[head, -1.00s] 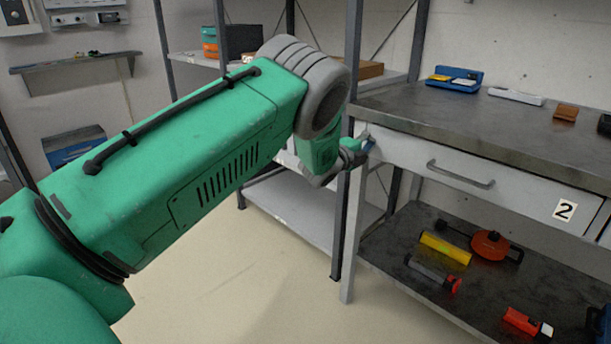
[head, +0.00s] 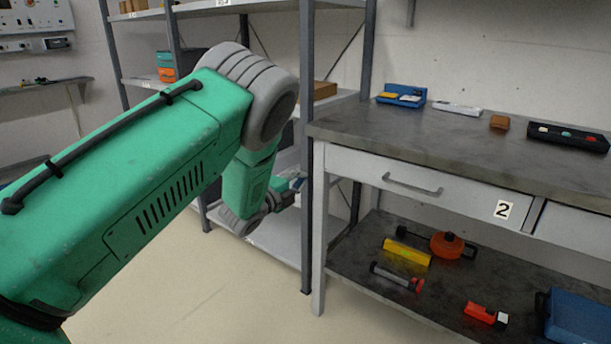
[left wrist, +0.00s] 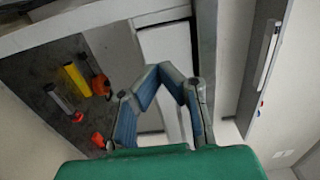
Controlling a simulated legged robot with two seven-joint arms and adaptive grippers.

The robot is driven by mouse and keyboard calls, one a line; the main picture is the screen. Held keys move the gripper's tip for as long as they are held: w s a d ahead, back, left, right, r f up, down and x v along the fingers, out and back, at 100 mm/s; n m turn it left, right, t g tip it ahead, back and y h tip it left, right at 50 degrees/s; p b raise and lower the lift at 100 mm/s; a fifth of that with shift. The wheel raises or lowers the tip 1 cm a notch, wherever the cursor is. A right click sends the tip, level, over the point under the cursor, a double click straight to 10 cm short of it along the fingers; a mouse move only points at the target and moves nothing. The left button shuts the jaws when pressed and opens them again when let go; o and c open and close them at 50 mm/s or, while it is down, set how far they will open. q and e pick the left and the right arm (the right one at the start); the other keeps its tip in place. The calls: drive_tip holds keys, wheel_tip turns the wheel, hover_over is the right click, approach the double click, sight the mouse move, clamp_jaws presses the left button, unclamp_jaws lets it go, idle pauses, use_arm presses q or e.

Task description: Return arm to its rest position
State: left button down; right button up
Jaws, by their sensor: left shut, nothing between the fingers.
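My left arm, green with grey joints, reaches in from the left in the head view. Its small left gripper (head: 291,184) is in front of the grey shelf rack, left of the workbench (head: 345,120), and apart from the bench. In the left wrist view the gripper (left wrist: 160,72) shows its blue-padded fingers with tips meeting; it is shut and empty. The bench drawer (head: 420,184), with its handle and a label "2", is closed. My right gripper is not in view.
On the lower shelf (head: 375,290) lie a yellow block (head: 407,251), an orange round thing (head: 447,245), a flashlight (head: 396,277) and a red-orange tool (head: 485,314). A blue case (head: 575,317) is at right. The bench top holds a blue tray (head: 402,96) and a black tray (head: 568,136). Floor is open below.

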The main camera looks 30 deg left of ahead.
use_arm(q)
drive_tip(key=s+d+f+n+g+y+p, duration=0.2)
drive_tip(key=s+d+f+n+g+p, duration=0.2)
drive_tip(key=s+f+n+g, duration=0.9)
drive_tip(key=s+d+f+n+g+p, duration=0.1)
drive_tip(key=s+d+f, duration=0.1)
drive_tip(key=s, duration=0.9)
drive_tip(key=s+d+f+n+g+p, duration=0.1)
drive_tip(key=s+d, duration=0.3)
drive_tip(key=s, duration=0.8)
drive_tip(key=s+d+f+n+g+p, duration=0.2)
drive_tip(key=s+d+f+n, duration=0.1)
drive_tip(key=s, duration=0.8)
drive_tip(key=shift+s+d+h, duration=0.15)
drive_tip(key=shift+d+h, duration=0.25)
drive_tip(key=shift+d, duration=0.05)
